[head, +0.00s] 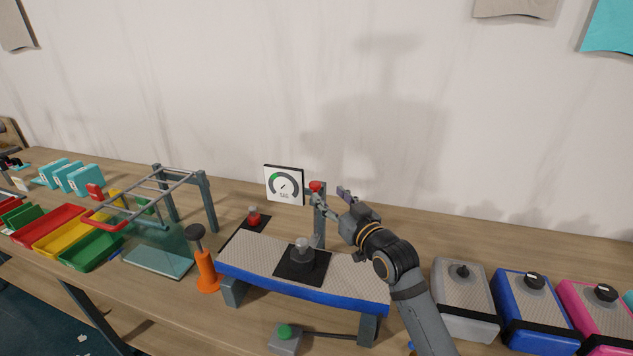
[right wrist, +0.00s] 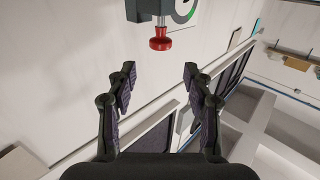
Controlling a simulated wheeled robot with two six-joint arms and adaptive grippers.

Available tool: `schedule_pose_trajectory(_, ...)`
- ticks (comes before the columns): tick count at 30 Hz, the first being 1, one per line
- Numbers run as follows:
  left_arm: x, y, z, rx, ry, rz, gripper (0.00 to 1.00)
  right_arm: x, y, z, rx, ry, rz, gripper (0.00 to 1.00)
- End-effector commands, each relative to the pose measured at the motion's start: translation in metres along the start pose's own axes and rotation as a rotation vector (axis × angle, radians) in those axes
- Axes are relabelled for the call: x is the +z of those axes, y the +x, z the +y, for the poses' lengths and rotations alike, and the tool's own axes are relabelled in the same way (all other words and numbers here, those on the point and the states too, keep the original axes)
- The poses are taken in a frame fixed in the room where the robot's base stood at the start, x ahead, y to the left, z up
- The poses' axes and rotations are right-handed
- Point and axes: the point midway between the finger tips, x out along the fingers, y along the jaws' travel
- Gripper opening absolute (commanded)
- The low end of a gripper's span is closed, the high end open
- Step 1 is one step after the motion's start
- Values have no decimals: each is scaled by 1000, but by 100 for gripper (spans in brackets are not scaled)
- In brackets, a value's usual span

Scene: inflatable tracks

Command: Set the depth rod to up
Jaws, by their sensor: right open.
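A red knob (head: 316,186) sits at the top of a grey upright post (head: 319,225) behind the padded bench; no label shows whether this is the depth rod. In the right wrist view the red knob (right wrist: 161,41) sticks out from a dark grey block (right wrist: 155,10). My right gripper (head: 333,198) is open and empty beside the knob. In the right wrist view its fingers (right wrist: 158,78) are spread wide, with the knob beyond and between them, apart from both. My left gripper is not in view.
A white dial gauge (head: 284,184) stands left of the post. The padded bench (head: 345,280) holds a black plate with a clear-topped part. An orange stand (head: 207,272) with a black knob and a grey bar frame (head: 206,195) are left. Grey, blue and pink boxes (head: 531,308) are right.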

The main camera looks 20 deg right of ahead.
Motion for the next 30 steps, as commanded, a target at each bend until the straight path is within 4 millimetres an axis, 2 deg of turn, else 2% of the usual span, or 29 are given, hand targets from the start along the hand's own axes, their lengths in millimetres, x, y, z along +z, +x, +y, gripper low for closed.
schedule_pose_trajectory(1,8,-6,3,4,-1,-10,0,-3,13,1,2,7,0,51)
schedule_pose_trajectory(3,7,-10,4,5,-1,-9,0,-4,28,0,0,5,0,51)
schedule_pose_trajectory(5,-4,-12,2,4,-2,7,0,-4,40,0,0,3,0,51)
schedule_pose_trajectory(9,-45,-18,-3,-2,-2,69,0,-2,62,0,0,0,-1,51)
schedule_pose_trajectory(12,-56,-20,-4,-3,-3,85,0,-1,70,0,0,0,-1,51)
schedule_pose_trajectory(15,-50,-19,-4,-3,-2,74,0,0,73,0,0,-1,-1,51)
schedule_pose_trajectory(21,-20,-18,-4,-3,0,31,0,0,73,0,0,-1,-1,51)
schedule_pose_trajectory(25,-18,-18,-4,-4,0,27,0,0,73,0,0,-1,-2,34)
schedule_pose_trajectory(30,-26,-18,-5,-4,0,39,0,0,73,0,0,-2,-2,11)
